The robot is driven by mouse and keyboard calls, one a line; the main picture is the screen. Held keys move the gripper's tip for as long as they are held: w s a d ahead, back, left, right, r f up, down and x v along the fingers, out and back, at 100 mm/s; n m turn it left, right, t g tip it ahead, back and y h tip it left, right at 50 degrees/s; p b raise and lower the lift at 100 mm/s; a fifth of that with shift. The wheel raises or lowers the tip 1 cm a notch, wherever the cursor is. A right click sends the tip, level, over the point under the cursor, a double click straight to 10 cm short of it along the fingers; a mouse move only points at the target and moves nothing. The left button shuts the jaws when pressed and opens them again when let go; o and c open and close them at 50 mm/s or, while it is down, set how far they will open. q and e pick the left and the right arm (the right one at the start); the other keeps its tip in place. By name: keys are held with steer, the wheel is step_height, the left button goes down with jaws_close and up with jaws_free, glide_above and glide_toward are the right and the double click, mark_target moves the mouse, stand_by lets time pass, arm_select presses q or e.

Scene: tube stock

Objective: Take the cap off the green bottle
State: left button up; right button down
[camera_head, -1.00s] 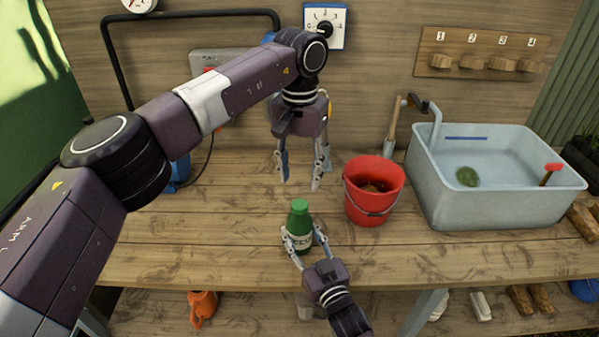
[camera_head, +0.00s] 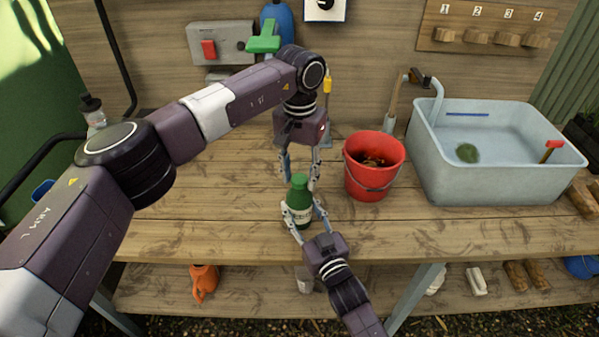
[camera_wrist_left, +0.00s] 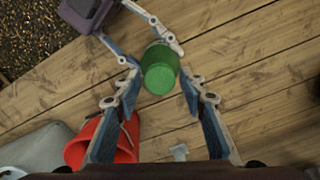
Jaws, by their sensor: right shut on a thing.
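The green bottle (camera_head: 299,208) stands upright on the wooden bench, with a pale label and a green cap (camera_head: 299,181) on top. My right gripper (camera_head: 303,215) is shut around the bottle's body from the front. My left gripper (camera_head: 301,170) points down just behind and above the cap, its fingers spread apart. In the left wrist view the cap (camera_wrist_left: 159,78) shows just beyond the open left fingers (camera_wrist_left: 160,120), with nothing between the fingertips. Part of the left fingers is hidden behind the cap in the head view.
A red bucket (camera_head: 373,166) stands close to the right of the bottle. A grey-blue sink (camera_head: 440,170) with a tap is farther right. A switch box (camera_head: 222,45) is on the back wall. The bench left of the bottle is clear.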

arm_select(q)
jaws_close()
steer(key=n, duration=0.9)
steer(key=shift+n, duration=0.3)
steer(key=n, duration=0.3)
steer(key=shift+n, duration=0.4)
steer(key=n, duration=0.3)
steer(key=shift+r+n, duration=0.1)
steer(key=shift+n, duration=0.3)
steer(key=n, duration=0.3)
steer(key=shift+n, duration=0.3)
steer(key=n, duration=0.3)
steer(key=shift+n, duration=0.4)
steer(key=n, duration=0.3)
steer(key=shift+n, duration=0.4)
steer(key=n, duration=0.3)
steer(key=shift+n, duration=0.3)
steer(key=n, duration=0.3)
steer(key=shift+n, duration=0.4)
steer(key=n, duration=0.5)
steer(key=shift+w+n, duration=0.1)
steer(key=shift+n, duration=0.2)
steer(key=n, duration=0.5)
steer(key=shift+n, duration=0.3)
steer(key=n, duration=0.7)
steer(key=shift+r, duration=0.1)
